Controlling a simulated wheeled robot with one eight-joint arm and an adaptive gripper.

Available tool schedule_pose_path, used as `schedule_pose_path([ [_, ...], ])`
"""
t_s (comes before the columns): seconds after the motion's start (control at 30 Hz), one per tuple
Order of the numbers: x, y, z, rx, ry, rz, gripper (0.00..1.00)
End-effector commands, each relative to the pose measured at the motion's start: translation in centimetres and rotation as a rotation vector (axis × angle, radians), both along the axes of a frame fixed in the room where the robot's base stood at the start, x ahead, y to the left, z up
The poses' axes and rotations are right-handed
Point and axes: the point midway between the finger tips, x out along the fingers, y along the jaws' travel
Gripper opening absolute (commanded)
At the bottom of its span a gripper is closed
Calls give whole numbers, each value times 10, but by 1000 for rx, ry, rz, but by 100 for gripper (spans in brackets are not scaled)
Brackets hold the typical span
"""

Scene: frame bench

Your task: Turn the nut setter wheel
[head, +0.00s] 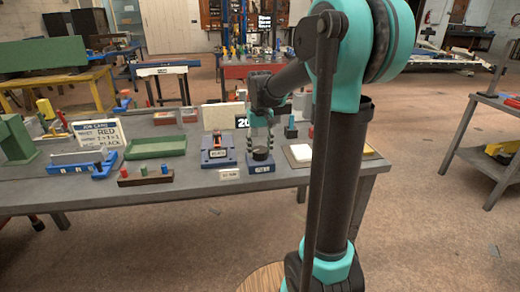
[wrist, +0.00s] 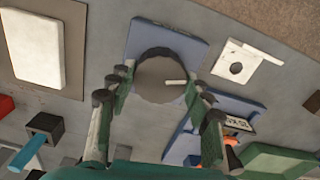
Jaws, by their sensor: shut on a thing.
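The nut setter wheel, a dark round disc (wrist: 160,72) with a pale bar mark near its right side, sits on a blue base (wrist: 195,48) in the wrist view. In the head view the wheel (head: 261,154) stands on its labelled blue base (head: 262,168) near the front edge of the bench. My gripper (head: 260,146) reaches down from above, its fingers on either side of the wheel. The wrist view shows the fingers (wrist: 160,80) closed against the wheel's left and right rim. The label on the base is too small to read surely.
A second blue device (head: 218,153) stands close left of the base. A job card (head: 97,132) reads RED and BLACK. A green tray (head: 150,148) and a block with coloured pegs (head: 145,178) lie further left. A white pad (head: 300,153) lies to the right.

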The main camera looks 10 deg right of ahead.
Motion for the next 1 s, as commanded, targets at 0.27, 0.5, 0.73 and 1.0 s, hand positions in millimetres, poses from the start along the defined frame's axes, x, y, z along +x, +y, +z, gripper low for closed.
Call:
schedule_pose_path([
  [0.27, 0, 0, 0, 0, 0, -87, 21],
  [0.5, 0, 0, 0, 0, -1, -85, 55],
  [0.73, 0, 0, 0, 0, 0, -84, 71],
  [1.0, 0, 0, 4, 0, 0, -84, 71],
])
